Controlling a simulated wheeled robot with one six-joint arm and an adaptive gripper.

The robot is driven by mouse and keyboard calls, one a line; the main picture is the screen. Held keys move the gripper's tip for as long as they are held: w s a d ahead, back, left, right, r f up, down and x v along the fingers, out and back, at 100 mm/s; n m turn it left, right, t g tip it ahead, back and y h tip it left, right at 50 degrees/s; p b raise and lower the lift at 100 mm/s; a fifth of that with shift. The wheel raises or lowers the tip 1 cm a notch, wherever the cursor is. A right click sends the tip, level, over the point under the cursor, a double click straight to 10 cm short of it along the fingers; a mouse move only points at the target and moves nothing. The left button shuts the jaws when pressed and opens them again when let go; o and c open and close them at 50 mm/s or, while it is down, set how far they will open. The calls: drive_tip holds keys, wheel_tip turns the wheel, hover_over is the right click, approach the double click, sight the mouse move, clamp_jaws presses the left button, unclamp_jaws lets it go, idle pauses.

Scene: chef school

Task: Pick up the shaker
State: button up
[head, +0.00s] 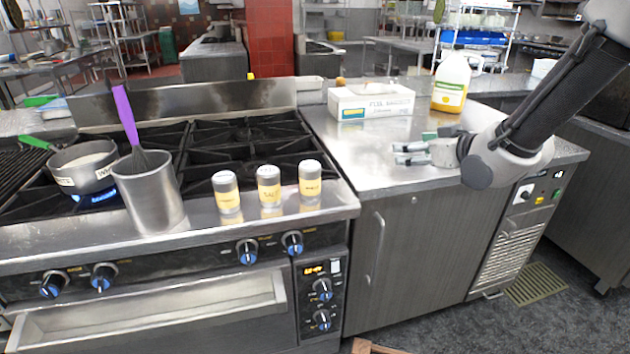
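Three shakers with silver lids and yellow labels stand upright in a row on the stove's front ledge: a left shaker (227,192), a middle shaker (269,186) whose label seems to read SALT, and a right shaker (310,179). The other two labels are too small to read surely.
A metal container (150,192) with a purple-handled whisk stands left of the shakers. A pot (84,168) sits over a lit blue flame. A white box (371,103) and a yellow-labelled jug (451,82) stand on the counter (345,150). The counter's front left is clear.

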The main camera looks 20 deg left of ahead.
sight(319, 173)
drive_tip(key=s+a+f+n+g+y, duration=0.1)
drive_tip(key=s+a+f+y, duration=0.1)
drive_tip(key=a, duration=0.3)
drive_tip(key=s+a+f+n+y, duration=0.1)
drive_tip(key=s+a+f+y, duration=0.1)
drive_tip(key=s+a, duration=0.2)
drive_tip(key=s+a+f+n+g+y, duration=0.1)
drive_tip(key=s+a+y, duration=0.1)
drive_tip(key=a, duration=0.5)
drive_tip(key=shift+s+a+f+n+g+y, duration=0.3)
drive_tip(key=shift+s+f+y, duration=0.1)
drive_tip(key=shift+y, duration=0.2)
drive_tip(key=x, duration=0.7)
drive_tip(key=shift+a, duration=0.45)
drive_tip(key=c, duration=1.2)
